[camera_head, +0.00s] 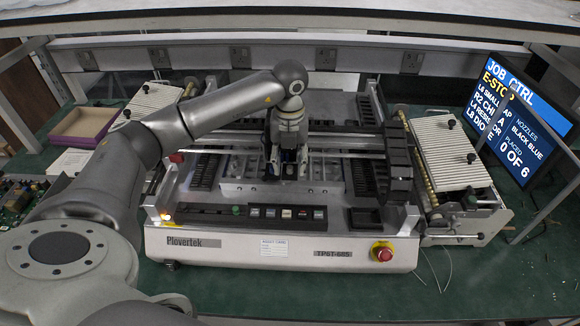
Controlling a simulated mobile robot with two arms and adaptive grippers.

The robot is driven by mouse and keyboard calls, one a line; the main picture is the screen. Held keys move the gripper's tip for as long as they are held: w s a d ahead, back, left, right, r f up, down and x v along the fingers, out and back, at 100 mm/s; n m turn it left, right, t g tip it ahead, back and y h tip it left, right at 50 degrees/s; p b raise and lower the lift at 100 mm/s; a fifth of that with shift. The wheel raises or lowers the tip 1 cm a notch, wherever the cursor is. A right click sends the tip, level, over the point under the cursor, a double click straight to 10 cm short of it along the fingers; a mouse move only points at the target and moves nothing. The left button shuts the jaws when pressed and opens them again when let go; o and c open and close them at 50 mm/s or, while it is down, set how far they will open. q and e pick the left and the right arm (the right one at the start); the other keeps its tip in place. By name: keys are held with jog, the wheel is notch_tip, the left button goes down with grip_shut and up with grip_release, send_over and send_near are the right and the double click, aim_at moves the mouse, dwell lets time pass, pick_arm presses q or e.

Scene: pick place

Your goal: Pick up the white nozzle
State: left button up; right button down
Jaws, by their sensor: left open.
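My left gripper (287,169) points down over the middle of the pick-and-place machine (220,240). It is open, with its fingertips apart just above or at the silver rail (325,189). Something dark shows between the fingers, too small to identify. I cannot make out a white nozzle; it may be hidden behind or between the fingers. My right gripper is not in view.
Black feeder strips (395,160) stand right of the gripper. A red emergency stop (382,252) is at the machine's front. A monitor (515,120) stands at the right, and an open box (84,124) lies at the left on the green bench (480,285).

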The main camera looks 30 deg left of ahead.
pick_arm(q)
jog(key=shift+f, duration=0.85)
jog(key=shift+c, duration=1.7)
jog(key=c, duration=0.4)
jog(key=shift+c, duration=0.3)
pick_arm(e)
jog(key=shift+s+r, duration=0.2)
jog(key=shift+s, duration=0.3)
